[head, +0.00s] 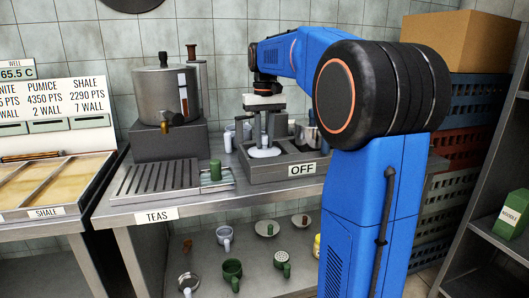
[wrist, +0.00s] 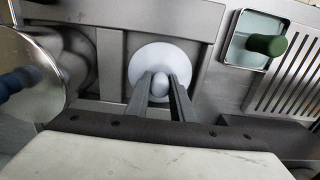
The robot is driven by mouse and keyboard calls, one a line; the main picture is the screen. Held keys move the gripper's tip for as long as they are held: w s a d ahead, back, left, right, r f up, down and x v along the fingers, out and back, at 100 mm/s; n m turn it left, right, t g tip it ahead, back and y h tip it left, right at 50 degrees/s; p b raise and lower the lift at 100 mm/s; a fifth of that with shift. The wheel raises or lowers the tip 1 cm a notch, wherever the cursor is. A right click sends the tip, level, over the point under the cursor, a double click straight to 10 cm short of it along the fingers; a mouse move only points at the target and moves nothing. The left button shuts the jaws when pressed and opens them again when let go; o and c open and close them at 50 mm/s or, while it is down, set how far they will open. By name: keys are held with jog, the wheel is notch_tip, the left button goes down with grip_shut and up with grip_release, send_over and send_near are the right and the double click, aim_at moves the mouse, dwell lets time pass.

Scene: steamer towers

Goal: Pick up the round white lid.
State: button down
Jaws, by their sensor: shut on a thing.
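The round white lid (head: 265,153) lies flat in the left bay of the grey unit marked OFF on the steel counter. In the wrist view the lid (wrist: 144,62) shows as a white disc with a round knob at its middle. My gripper (head: 264,144) points straight down over it. In the wrist view my gripper's two fingers (wrist: 161,86) are shut on the knob, one on each side. The fingers and the gripper body hide the near part of the lid. I cannot tell whether the lid is clear of the surface under it.
A steel pot (wrist: 38,75) stands close beside the lid in the unit. A green-handled piece (head: 215,171) sits in a small tray next to the slotted drip grate (head: 155,181). A large urn (head: 163,92) stands behind. Cups and saucers are on the shelf below.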

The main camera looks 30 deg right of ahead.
aim_at(265, 135)
jog(key=shift+r, duration=0.45)
jog(key=shift+r, duration=0.4)
jog(key=shift+r, duration=2.45)
